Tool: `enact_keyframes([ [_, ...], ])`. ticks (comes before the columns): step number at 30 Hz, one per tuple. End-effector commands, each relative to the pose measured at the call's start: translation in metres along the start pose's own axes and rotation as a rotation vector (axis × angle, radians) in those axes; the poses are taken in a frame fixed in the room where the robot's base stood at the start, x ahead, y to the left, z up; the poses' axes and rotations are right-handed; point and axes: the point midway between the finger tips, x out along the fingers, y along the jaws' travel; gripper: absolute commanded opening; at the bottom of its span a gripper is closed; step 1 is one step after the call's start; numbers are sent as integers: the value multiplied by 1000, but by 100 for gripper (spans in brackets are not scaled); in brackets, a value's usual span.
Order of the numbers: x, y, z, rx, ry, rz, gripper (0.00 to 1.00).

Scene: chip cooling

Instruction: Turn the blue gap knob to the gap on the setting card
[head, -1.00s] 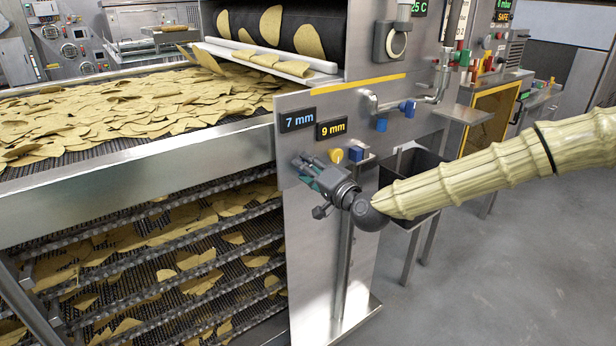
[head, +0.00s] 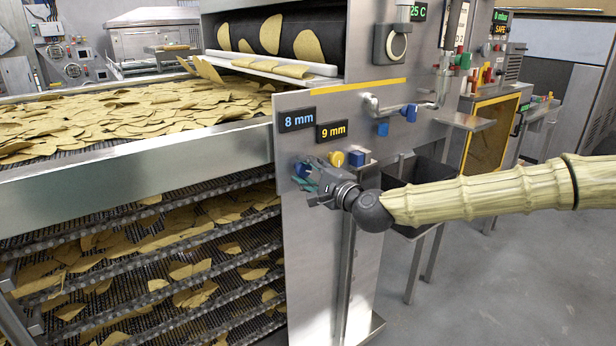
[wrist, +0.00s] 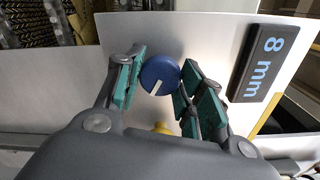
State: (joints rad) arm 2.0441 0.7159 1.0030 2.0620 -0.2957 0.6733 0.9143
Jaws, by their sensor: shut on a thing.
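The blue gap knob (wrist: 160,75) is round with a white pointer line and sits on the grey steel panel. In the wrist view my gripper (wrist: 158,80) has its green-padded fingers closed on both sides of it. In the head view the gripper (head: 312,180) is at the panel, and the blue knob (head: 302,170) is partly hidden behind the fingers. A dark display above it reads 8 mm in blue (head: 297,119); it also shows in the wrist view (wrist: 265,64). I cannot make out a setting card.
A yellow knob (head: 336,158) sits close to the right of my gripper, under a display reading 9 mm in yellow (head: 331,131). A blue block (head: 356,158) is beside it. The chip conveyor (head: 130,165) lies to the left. Grey floor is open at the lower right.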

Motion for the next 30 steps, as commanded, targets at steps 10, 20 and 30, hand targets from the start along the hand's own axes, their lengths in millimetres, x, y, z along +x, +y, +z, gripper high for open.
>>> enact_keyframes([
  [10,0,-2,-3,34,5,-5,14],
  [20,0,-2,-3,33,5,-4,53],
  [30,1,0,0,33,0,-1,60],
])
